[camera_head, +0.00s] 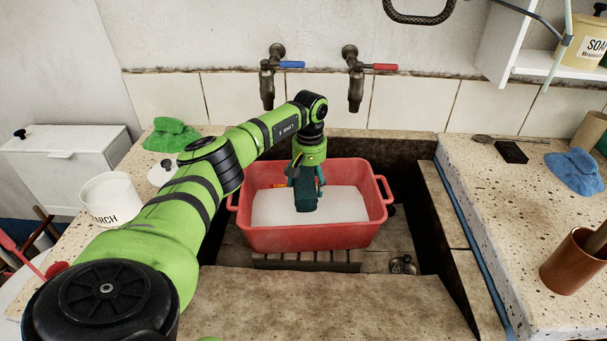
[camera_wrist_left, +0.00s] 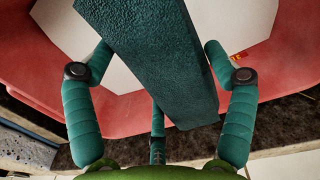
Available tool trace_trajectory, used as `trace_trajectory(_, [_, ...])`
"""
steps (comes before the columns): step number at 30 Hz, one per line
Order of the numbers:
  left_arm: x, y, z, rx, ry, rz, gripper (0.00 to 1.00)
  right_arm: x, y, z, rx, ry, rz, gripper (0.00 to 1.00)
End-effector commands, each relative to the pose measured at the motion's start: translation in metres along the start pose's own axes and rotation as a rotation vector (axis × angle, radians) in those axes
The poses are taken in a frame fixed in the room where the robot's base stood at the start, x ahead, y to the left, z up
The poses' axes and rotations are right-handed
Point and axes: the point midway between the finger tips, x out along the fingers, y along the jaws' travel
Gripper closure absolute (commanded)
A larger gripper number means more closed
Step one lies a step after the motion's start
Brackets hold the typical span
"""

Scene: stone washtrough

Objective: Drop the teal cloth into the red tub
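The red tub (camera_head: 312,238) sits in the trough with a pale white surface inside. My left gripper (camera_head: 304,185) points down above the middle of the tub. The teal cloth (camera_head: 306,199) hangs from it, inside the tub's outline. In the left wrist view the cloth (camera_wrist_left: 150,60) is a textured strip between the curled teal fingers, which close in on it from both sides. A third finger is partly hidden behind it. Whether the cloth's lower end touches the white surface is unclear. My right gripper is out of view.
Two taps (camera_head: 355,82) are on the wall behind the tub. A green cloth (camera_head: 172,135) and a white starch pot (camera_head: 113,198) are on the left ledge. A blue cloth (camera_head: 575,172), a dark block (camera_head: 511,152) and a brown pot (camera_head: 574,262) are on the right ledge.

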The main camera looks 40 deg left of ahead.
Motion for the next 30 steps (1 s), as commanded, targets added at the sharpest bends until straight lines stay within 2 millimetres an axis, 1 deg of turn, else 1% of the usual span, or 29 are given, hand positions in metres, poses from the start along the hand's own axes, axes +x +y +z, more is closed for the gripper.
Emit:
trace_trajectory(11, [0.000, 0.000, 0.000, 0.001, 0.000, 0.000, 0.00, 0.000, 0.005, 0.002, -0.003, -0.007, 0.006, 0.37])
trace_trajectory(14, [-0.004, 0.000, 0.000, 0.001, 0.001, 0.001, 0.00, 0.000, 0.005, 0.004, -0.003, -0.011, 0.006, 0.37])
trace_trajectory(17, [-0.015, 0.001, 0.000, 0.001, 0.002, 0.002, 0.00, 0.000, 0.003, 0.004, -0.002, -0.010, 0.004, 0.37])
trace_trajectory(24, [-0.052, 0.000, -0.001, 0.000, 0.003, 0.002, 0.00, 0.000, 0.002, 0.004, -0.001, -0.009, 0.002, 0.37])
trace_trajectory(30, [-0.075, 0.001, -0.001, 0.000, 0.002, 0.003, 0.00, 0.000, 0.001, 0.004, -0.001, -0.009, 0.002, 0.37])
